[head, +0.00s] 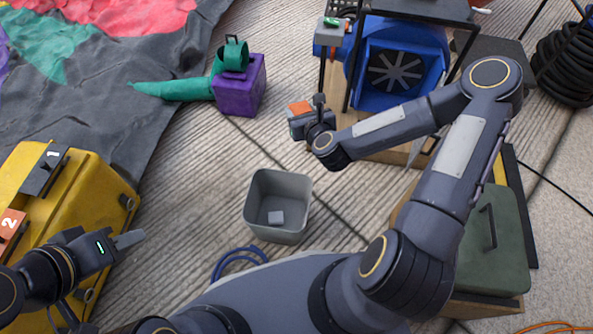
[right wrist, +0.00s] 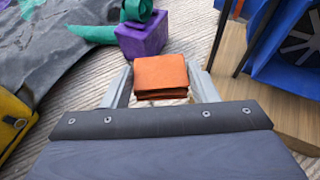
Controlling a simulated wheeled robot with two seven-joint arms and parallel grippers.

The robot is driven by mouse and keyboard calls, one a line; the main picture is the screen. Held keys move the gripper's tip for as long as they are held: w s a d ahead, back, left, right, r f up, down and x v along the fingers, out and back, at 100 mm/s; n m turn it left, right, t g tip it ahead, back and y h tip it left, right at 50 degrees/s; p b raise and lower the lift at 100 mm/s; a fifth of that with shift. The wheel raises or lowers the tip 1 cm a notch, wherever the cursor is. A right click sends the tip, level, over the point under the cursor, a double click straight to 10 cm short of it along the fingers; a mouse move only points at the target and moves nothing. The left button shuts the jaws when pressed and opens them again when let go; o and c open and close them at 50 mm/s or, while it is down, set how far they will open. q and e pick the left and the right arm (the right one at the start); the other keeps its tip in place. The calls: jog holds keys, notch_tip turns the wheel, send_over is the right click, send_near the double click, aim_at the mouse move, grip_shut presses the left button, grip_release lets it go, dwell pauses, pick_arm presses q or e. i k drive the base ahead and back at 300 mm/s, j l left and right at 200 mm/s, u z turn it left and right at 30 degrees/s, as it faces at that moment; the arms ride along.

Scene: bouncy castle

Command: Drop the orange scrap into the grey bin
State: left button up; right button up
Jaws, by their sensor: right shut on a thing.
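The orange scrap (right wrist: 160,76) is a small folded block held between the fingers of my right gripper (right wrist: 160,88) in the right wrist view. In the head view the scrap (head: 300,107) shows at the tip of my right gripper (head: 301,116), in the air above and behind the grey bin. The grey bin (head: 257,226) stands open on the floor in the middle, with a small light grey piece on its bottom. My left gripper (head: 130,240) is at the lower left, by the yellow case; its fingers are seen edge-on, so its opening is unclear.
A purple block (head: 238,86) with a green strap and tube lies at the back. A blue blower (head: 402,65) in a black frame stands at the back right. A yellow case (head: 100,190) is at the left. Blue hose (head: 238,254) lies in front of the bin.

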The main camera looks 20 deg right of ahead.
aim_at(295, 209)
jog(key=k+u, duration=0.4)
jog(key=k+j+u, duration=0.15)
jog(key=u, duration=0.25)
jog(key=k+l+u, duration=0.5)
jog(key=u, duration=0.2)
jog(key=l, duration=0.1)
